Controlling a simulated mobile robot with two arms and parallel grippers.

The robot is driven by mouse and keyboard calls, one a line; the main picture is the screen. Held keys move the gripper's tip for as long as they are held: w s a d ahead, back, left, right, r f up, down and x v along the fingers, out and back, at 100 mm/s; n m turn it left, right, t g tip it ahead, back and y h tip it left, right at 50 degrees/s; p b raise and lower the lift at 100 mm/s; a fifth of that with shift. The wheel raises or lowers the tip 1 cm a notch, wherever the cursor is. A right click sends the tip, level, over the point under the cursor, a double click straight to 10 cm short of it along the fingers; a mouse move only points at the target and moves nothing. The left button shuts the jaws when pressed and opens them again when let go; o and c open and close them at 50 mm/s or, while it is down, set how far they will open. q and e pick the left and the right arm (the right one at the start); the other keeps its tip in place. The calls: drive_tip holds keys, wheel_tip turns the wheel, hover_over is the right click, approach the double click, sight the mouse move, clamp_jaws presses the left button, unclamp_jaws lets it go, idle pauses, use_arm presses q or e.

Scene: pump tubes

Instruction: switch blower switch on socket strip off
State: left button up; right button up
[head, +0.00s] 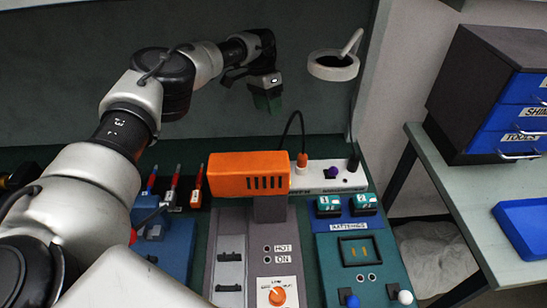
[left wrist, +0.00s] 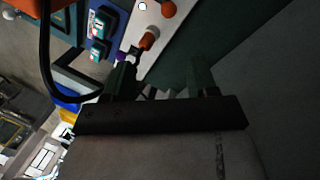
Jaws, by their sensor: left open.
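The white socket strip (head: 318,182) lies at the back of the bench, right of the orange blower (head: 248,175). An orange plug (head: 302,160), a purple piece (head: 331,173) and a black plug (head: 353,164) sit on it. I cannot tell which part is its switch or how it is set. The blower's panel has HOT and ON labels and an orange knob (head: 277,296). My left gripper (head: 268,98) is open and empty, above and behind the blower. In the left wrist view the strip (left wrist: 153,20) lies beyond the open left fingers (left wrist: 160,78). The right gripper is not visible.
A battery station (head: 360,253) with teal batteries stands right of the blower panel. Red-tipped tools (head: 173,187) stand left of the blower. A black cable (head: 290,123) arches up from the orange plug.

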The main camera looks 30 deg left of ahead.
use_arm(q)
drive_tip(key=b+x, duration=0.2)
drive_tip(key=x, duration=0.4)
drive_tip(key=a+b+x, duration=0.1)
drive_tip(key=b+x, duration=0.2)
drive_tip(key=x, duration=0.4)
drive_tip(key=b+x, duration=0.3)
drive_tip(key=x, duration=0.3)
drive_tip(key=shift+w+a+f, duration=0.2)
drive_tip(key=shift+a+f, duration=0.15)
drive_tip(key=shift+f, duration=0.1)
clamp_jaws()
